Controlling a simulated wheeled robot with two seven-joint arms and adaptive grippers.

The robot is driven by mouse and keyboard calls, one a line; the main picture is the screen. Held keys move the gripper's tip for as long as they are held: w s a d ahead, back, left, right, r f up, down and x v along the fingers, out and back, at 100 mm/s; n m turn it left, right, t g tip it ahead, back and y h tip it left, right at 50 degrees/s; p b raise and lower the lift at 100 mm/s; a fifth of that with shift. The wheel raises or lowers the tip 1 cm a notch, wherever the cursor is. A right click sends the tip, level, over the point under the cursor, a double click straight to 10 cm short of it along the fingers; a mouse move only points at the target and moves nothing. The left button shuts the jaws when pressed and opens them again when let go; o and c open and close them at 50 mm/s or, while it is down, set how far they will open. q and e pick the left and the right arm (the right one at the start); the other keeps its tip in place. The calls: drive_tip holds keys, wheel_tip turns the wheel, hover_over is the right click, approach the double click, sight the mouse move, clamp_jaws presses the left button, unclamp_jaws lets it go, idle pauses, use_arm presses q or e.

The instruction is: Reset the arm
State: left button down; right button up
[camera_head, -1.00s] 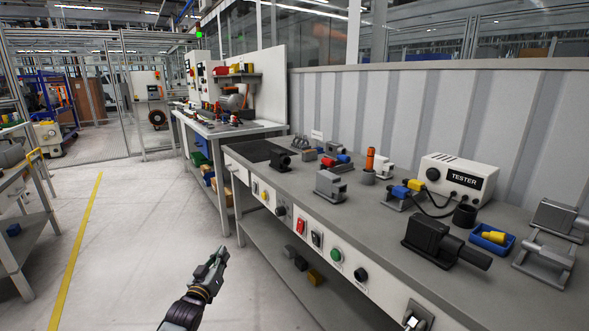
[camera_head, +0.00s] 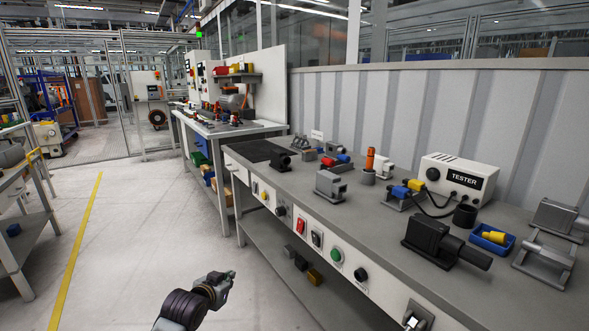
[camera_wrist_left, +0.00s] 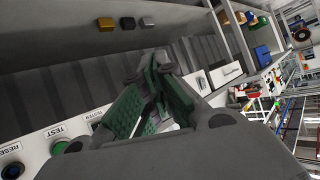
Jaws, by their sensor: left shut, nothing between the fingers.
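My left gripper (camera_head: 228,278) shows in the head view, low and left of the workbench (camera_head: 238,150), over the floor in front of it. It is apart from the bench and holds nothing. In the left wrist view the left gripper (camera_wrist_left: 145,112) has its fingers shut, with green pads showing, and the bench's front panel with its buttons lies beyond. My right gripper is not in view.
On the bench stand a tester box (camera_head: 458,178), a dark motor unit (camera_head: 432,238), a blue tray (camera_head: 492,240) and several fixtures. The front panel carries a green button (camera_head: 336,255). A second bench (camera_head: 226,130) stands behind.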

use_arm(q)
drive_tip(key=s+d+f+g, duration=0.2)
drive_tip(key=s+f, duration=0.4)
drive_tip(key=s, duration=0.4)
drive_tip(key=s+d+f+g, duration=0.2)
drive_tip(key=s+f, duration=0.4)
drive_tip(key=s, duration=0.5)
drive_tip(key=s+d+f+n+g+h+p, duration=0.1)
drive_tip(key=s+d+f+g, duration=0.1)
drive_tip(key=s+f, duration=0.5)
drive_tip(key=s+g, duration=0.1)
drive_tip(key=s, duration=0.2)
drive_tip(key=shift+s, duration=0.4)
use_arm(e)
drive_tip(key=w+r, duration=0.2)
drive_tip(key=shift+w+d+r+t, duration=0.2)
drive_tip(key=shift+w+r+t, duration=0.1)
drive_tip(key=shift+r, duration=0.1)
